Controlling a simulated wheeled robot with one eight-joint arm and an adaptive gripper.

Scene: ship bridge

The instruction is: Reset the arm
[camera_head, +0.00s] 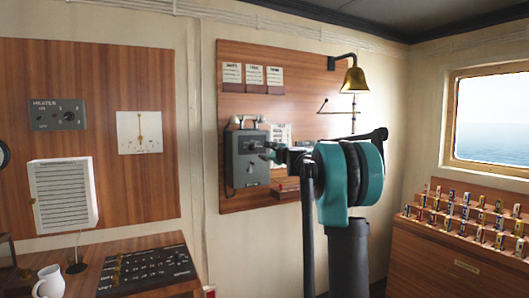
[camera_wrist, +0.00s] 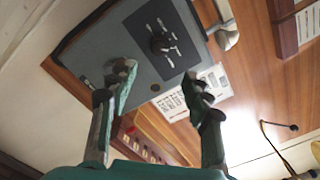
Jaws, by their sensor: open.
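My gripper (camera_wrist: 158,84) is open and empty in the wrist view. Its two dark fingers stand apart, with the grey wall box (camera_wrist: 135,35) close beyond them. The box has a dark panel with a black knob (camera_wrist: 160,43) in its middle. In the head view my arm reaches forward to the grey box (camera_head: 240,165) on the wooden wall board, and my gripper (camera_head: 268,152) is at the box's right side. I cannot tell whether the fingers touch the box. My own arm hides part of the board.
A brass bell (camera_head: 354,80) hangs from a bracket above my arm. A rack of small items (camera_head: 470,215) stands under the window at the right. A white mug (camera_head: 49,282) and a black switch panel (camera_head: 147,268) are on the desk at the lower left.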

